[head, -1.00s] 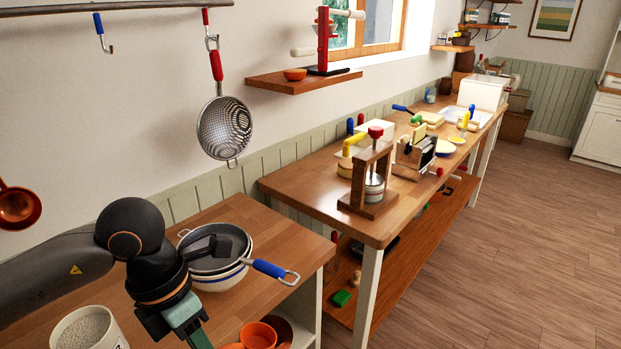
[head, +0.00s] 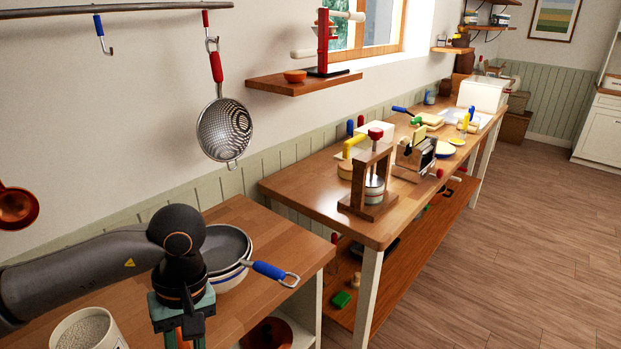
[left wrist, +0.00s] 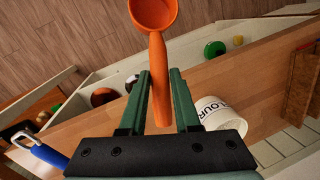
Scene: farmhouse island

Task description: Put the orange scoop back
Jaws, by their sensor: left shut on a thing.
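My left gripper (head: 182,338) is low in the head view, over the front of the near wooden counter (head: 245,212). The left wrist view shows its two green fingers (left wrist: 161,105) on either side of the handle of the orange scoop (left wrist: 157,60). The gripper is shut on that handle, and the round bowl is beyond the fingertips. In the head view only a sliver of orange shows at the gripper. A white tub of white grains (head: 88,328) stands to its left; its lettering, partly hidden, shows in the wrist view (left wrist: 222,114). My right gripper is out of view.
Nested bowls with a blue-handled pan or sieve (head: 228,245) sit behind the gripper. A red-handled strainer (head: 225,128) hangs from the wall rail (head: 150,8), beside an empty blue hook (head: 102,38). A shelf with a round brown item (head: 268,333) lies below the counter.

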